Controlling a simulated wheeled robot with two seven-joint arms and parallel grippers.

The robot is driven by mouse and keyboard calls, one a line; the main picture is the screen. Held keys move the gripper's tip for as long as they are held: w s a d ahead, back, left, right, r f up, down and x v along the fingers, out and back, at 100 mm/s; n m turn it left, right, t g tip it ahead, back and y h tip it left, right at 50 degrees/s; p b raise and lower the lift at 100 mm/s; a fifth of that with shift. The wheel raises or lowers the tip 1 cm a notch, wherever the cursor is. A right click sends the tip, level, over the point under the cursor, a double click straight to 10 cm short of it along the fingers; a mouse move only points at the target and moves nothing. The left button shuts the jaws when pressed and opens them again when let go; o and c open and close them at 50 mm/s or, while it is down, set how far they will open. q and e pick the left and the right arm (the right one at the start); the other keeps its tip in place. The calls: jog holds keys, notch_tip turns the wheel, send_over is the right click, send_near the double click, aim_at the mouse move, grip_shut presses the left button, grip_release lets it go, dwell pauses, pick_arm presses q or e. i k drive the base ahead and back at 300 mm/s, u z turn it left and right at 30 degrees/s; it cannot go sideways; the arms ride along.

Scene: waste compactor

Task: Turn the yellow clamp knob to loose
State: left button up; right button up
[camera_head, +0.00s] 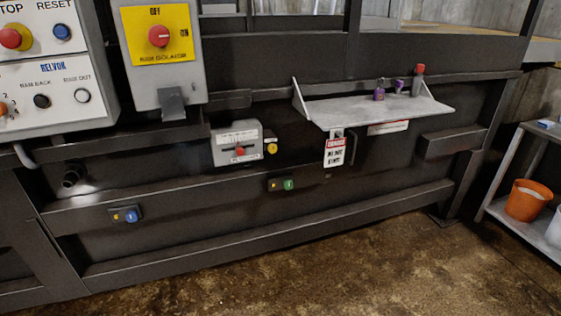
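A small round yellow knob (272,147) sits at the right side of a grey box (236,144) on the machine's dark frame. The box has a white label and a red knob or pointer (240,151) on its front. The yellow knob's setting is too small to read. Smaller yellow parts show on two dark blocks lower down, one beside a green part (289,184) and one beside a blue part (131,216). Neither of my grippers is in view.
A grey shelf (350,113) holds purple padlocks and a red-capped bottle, with a danger tag (334,150) hanging below. A yellow-plated isolator (158,36) and control panel (50,90) stand at left. An orange bucket (528,201) sits on a rack. The floor in front is clear.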

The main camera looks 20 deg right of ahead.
aim_at(272, 148)
jog(key=u, duration=0.35)
jog(key=i, duration=1.5)
jog(key=z, duration=1)
